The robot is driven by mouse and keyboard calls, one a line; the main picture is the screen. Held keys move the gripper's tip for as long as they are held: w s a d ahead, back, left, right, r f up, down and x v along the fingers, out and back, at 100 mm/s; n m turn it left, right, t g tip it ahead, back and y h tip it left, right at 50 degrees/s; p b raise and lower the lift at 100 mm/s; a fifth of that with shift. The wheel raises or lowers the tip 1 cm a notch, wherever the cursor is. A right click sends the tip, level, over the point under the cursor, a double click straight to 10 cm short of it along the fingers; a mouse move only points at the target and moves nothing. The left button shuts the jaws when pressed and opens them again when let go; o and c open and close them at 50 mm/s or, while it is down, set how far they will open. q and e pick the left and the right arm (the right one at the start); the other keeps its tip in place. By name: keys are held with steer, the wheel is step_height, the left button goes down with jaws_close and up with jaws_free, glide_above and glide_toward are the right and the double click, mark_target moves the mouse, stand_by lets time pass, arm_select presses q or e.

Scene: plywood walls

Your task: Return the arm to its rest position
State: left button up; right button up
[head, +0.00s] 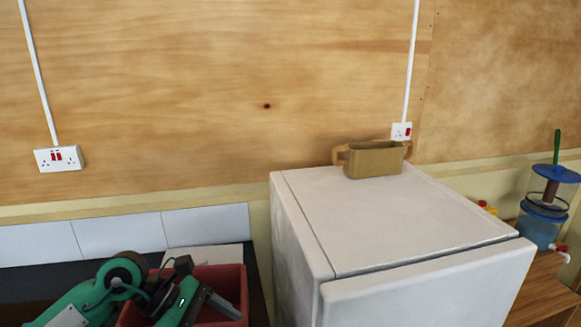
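My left arm, green and black, comes in at the bottom left. Its gripper (222,306) is over the red crate (228,280) at the lower left. The fingers are dark and small, and I cannot tell whether they are apart or whether they hold anything. The inside of the crate is mostly hidden by the arm. My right arm and gripper are not in view.
A white fridge (400,225) stands right of the crate, with a tan two-handled container (374,161) on top near the wall. A blue-lidded dispenser (545,210) stands on a wooden surface (545,290) at right. Sockets (58,158) are on the plywood wall.

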arm_select(q)
steer(key=s+d+r+n+t+h, duration=0.1)
steer(key=d+r+n+t+h, duration=0.5)
steer(key=r+n+h, duration=0.45)
steer(key=w+a+f+n+t+y, duration=0.1)
steer(key=w+a+n+t+y, duration=0.2)
steer(key=n+t, duration=0.55)
steer(key=w+a+f+n+t+y, duration=0.15)
steer(key=a+n+t+y, duration=0.35)
steer(key=n, duration=0.7)
steer(key=s+a+f+n+g+y, duration=0.1)
steer(key=a+f+n+g+y, duration=0.1)
steer(key=a+f+n+y, duration=0.35)
steer(key=s+a+f+n+g+y, duration=0.1)
steer(key=a+f+n+y, duration=0.2)
steer(key=f+n+y, duration=0.6)
steer(key=s+f+n+g+h, duration=0.2)
steer(key=s+f+n+g, duration=0.85)
steer(key=s+f, duration=0.85)
step_height(320, 180, down, 29)
steer(key=s+m+g, duration=0.2)
steer(key=g, duration=0.1)
steer(key=s+a+f+g, duration=0.1)
steer(key=s+a+f, duration=0.2)
steer(key=s+f, duration=1.6)
steer(key=shift+s+a+f, duration=0.15)
steer(key=shift+f, duration=0.75)
